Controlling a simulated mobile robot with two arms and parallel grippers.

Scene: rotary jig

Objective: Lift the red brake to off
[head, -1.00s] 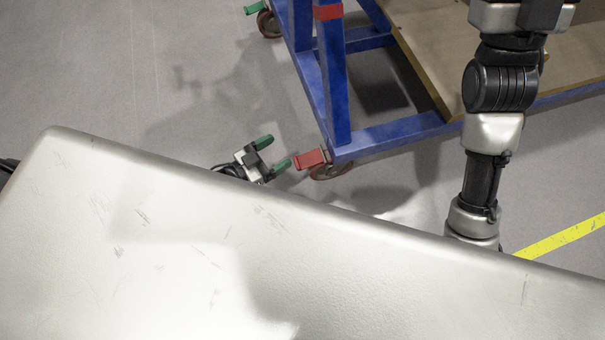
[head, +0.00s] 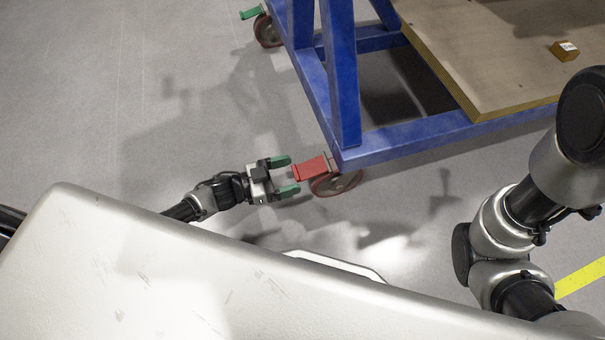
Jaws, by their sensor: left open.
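The red brake (head: 310,169) is a flat pedal on the caster wheel (head: 338,184) at the near corner of the blue jig frame (head: 400,140). My left gripper (head: 287,175) is open, with green fingertips pointing right at the brake. The fingertips are just left of the pedal; I see no clear contact, and their height against it is hard to judge.
Another caster (head: 267,30) with a green pedal (head: 250,13) is at the far left corner. A board (head: 480,60) with a small brown block (head: 564,51) lies on the frame. Grey floor is clear to the left. A yellow line (head: 582,277) crosses the floor at lower right.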

